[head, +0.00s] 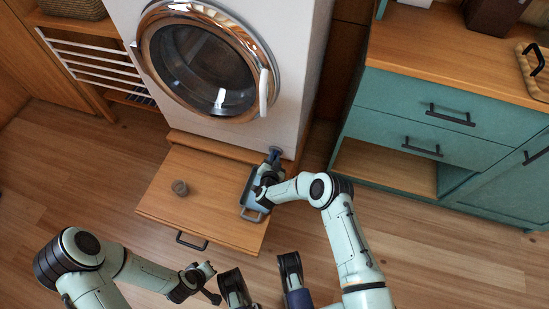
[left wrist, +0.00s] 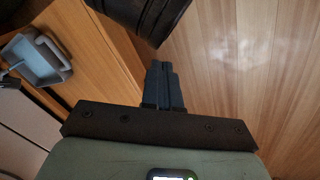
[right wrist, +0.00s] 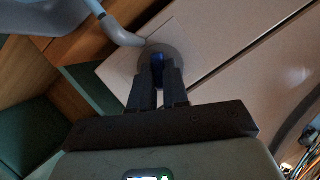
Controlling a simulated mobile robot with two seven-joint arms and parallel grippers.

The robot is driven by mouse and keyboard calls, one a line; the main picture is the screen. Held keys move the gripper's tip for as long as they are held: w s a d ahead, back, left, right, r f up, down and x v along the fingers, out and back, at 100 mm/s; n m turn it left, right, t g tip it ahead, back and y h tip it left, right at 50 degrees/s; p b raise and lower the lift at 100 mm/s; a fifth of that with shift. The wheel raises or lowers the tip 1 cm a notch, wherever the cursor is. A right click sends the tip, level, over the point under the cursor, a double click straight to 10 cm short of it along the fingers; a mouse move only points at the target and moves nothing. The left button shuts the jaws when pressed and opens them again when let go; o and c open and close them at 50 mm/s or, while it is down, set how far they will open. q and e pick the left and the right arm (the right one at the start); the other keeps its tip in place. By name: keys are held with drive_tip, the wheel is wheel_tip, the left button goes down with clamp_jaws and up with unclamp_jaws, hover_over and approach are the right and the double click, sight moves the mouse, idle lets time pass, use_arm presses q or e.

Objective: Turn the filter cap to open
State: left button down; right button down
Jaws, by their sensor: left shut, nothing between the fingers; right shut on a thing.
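The filter cap (right wrist: 178,52) is a round grey disc with a blue grip bar, low on the white washing machine (head: 292,118) at its right front corner. My right gripper (right wrist: 158,72) is shut on the cap's blue bar, with a finger on each side. In the head view the right gripper (head: 274,156) reaches the machine's lower right corner, and the cap is mostly hidden behind it. My left gripper (left wrist: 163,84) is shut and empty, away from the machine at the lower left of the head view.
A blue-grey tray with a handle (head: 251,213) stands on the pulled-out wooden drawer (head: 215,222), just below the right gripper. A green cabinet (head: 400,105) stands to the right. Floor in front is clear.

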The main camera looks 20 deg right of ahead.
drive_tip(key=shift+w+a+r+n+h, duration=0.15)
drive_tip(key=shift+n+h, duration=0.15)
drive_tip(key=shift+n, duration=0.3)
drive_tip(key=shift+a+n+g+h+b, duration=0.1)
drive_tip(key=shift+n+g+h+b, duration=0.5)
drive_tip(key=shift+n, duration=0.3)
use_arm(q)
drive_tip(key=shift+w+a+f, duration=0.2)
drive_tip(key=shift+a+f, duration=0.05)
drive_tip(key=shift+f, duration=0.25)
drive_tip(key=shift+w+a+f, duration=0.15)
drive_tip(key=shift+a+f, duration=0.1)
drive_tip(key=shift+f, duration=0.25)
use_arm(e)
drive_tip(key=shift+n, duration=0.5)
drive_tip(key=c, duration=1.4)
unclamp_jaws()
